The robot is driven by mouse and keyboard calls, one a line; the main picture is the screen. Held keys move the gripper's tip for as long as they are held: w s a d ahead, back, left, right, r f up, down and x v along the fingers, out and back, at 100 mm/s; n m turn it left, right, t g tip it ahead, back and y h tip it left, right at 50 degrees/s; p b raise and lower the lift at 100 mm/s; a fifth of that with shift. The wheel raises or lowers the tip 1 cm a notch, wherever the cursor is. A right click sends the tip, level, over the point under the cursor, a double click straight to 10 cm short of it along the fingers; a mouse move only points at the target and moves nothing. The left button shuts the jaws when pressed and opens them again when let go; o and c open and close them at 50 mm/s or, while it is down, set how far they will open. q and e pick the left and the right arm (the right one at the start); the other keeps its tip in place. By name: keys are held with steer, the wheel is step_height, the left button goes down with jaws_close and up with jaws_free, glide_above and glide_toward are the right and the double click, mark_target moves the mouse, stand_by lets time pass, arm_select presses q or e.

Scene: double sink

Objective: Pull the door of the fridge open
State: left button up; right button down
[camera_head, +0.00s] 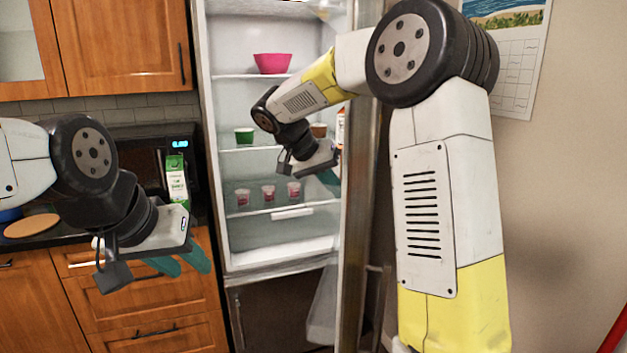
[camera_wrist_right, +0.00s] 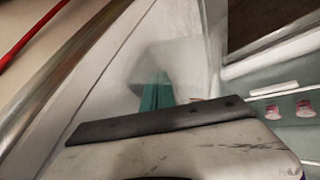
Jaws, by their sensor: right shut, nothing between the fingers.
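The fridge (camera_head: 232,107) stands open in the head view, its lit shelves showing. Its door (camera_head: 357,215) is swung out to the right and seen nearly edge-on, partly hidden by my right arm. My right gripper (camera_head: 328,177) is in front of the shelves, on the inner side of the door. In the right wrist view its teal fingers (camera_wrist_right: 157,95) are together and empty, with the door's pale inner face (camera_wrist_right: 105,75) around and left of them. My left gripper (camera_head: 182,263) is left of the fridge, before the drawers, its teal fingers apart and empty.
The fridge holds a pink bowl (camera_head: 272,63), a green cup (camera_head: 244,136) and several small yogurt cups (camera_head: 268,194). Left are a microwave (camera_head: 150,150), a green-white carton (camera_head: 176,180) and wooden drawers (camera_head: 150,305).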

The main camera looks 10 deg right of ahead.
steer(key=shift+s+d, duration=0.35)
steer(key=shift+d, duration=0.5)
steer(key=shift+s+d, duration=0.15)
steer(key=shift+d, duration=0.15)
steer(key=s+d+n+t, duration=0.1)
steer(key=s+d+n, duration=0.1)
steer(key=d, duration=1.4)
steer(key=s+d+n+t+y, duration=0.1)
steer(key=s+d, duration=0.2)
steer(key=d, duration=1.3)
steer(key=shift+d+n, duration=0.25)
steer(key=shift+n, duration=0.15)
steer(key=shift+r, duration=0.1)
steer(key=v, duration=0.7)
steer(key=shift+s+r, duration=0.2)
steer(key=shift+s, duration=0.05)
